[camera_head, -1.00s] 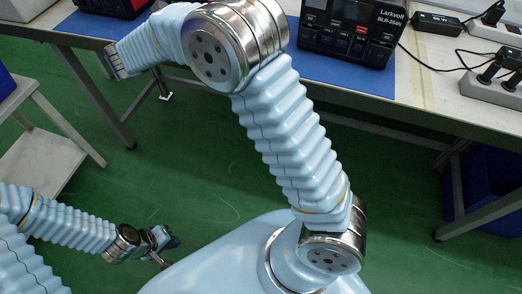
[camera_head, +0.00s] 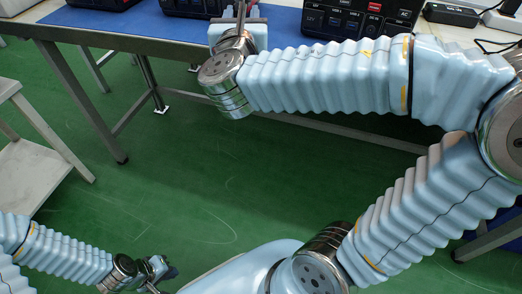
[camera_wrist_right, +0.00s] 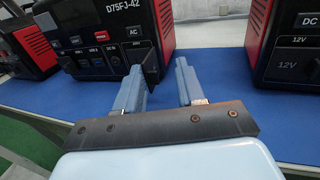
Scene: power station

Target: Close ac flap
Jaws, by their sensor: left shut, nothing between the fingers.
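A black and red power station marked D75FJ-42 (camera_wrist_right: 110,30) stands in the middle left of the right wrist view. Its black AC flap (camera_wrist_right: 151,66) juts out from the front below the AC label, swung open. My right gripper (camera_wrist_right: 160,75) is open and empty before this station, its left finger close beside the flap; I cannot tell whether they touch. The right gripper also shows at the table edge in the head view (camera_head: 241,14). My left gripper (camera_head: 160,272) is shut and empty, low over the floor at the lower left.
Another power station (camera_head: 365,16) stands to the right on the blue mat (camera_head: 140,24), and a further one (camera_wrist_right: 25,40) to the left. A grey side table (camera_head: 45,165) is at the left. A black adapter (camera_head: 452,14) lies at the back right. Green floor is clear below.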

